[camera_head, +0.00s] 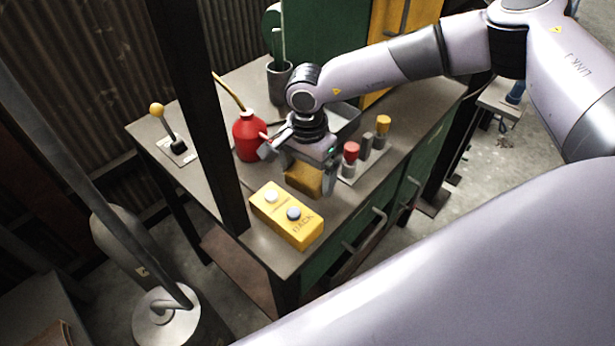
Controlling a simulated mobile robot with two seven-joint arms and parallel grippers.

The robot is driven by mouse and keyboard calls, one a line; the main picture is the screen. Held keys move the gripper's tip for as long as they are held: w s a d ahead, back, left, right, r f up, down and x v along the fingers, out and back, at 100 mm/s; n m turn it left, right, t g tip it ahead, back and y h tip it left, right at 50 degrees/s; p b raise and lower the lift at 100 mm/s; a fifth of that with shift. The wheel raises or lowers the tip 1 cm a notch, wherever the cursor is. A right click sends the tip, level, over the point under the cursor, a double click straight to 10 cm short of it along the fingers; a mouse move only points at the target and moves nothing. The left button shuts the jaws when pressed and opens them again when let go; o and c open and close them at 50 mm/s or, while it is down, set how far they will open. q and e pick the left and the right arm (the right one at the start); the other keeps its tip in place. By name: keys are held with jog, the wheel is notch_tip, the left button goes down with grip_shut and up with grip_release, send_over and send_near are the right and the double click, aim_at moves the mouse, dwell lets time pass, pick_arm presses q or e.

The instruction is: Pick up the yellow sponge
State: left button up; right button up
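The yellow sponge (303,179) is a brownish-yellow block on the grey top of the workbench, behind the yellow button box. My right gripper (299,170) is above it, pointing down, with its fingers spread to either side of the sponge. The left finger stands clear of the block; the right finger is close to its right end, and I cannot tell whether it touches. The gripper's body hides the sponge's upper back part. My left gripper is out of view.
A yellow button box (287,216) stands at the bench's front corner. A red oil can (249,137) is close on the left, and a holder with red- and yellow-capped pieces (351,152) on the right. A dark post (205,110) rises in front; a lever (168,130) is far left.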

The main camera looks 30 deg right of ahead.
aim_at(308, 172)
jog(key=shift+c, duration=0.6)
jog(key=shift+r, duration=0.55)
notch_tip(308, 172, up, 19)
jog(key=shift+o, duration=0.9)
jog(key=shift+f, duration=0.1)
jog(key=shift+c, duration=0.4)
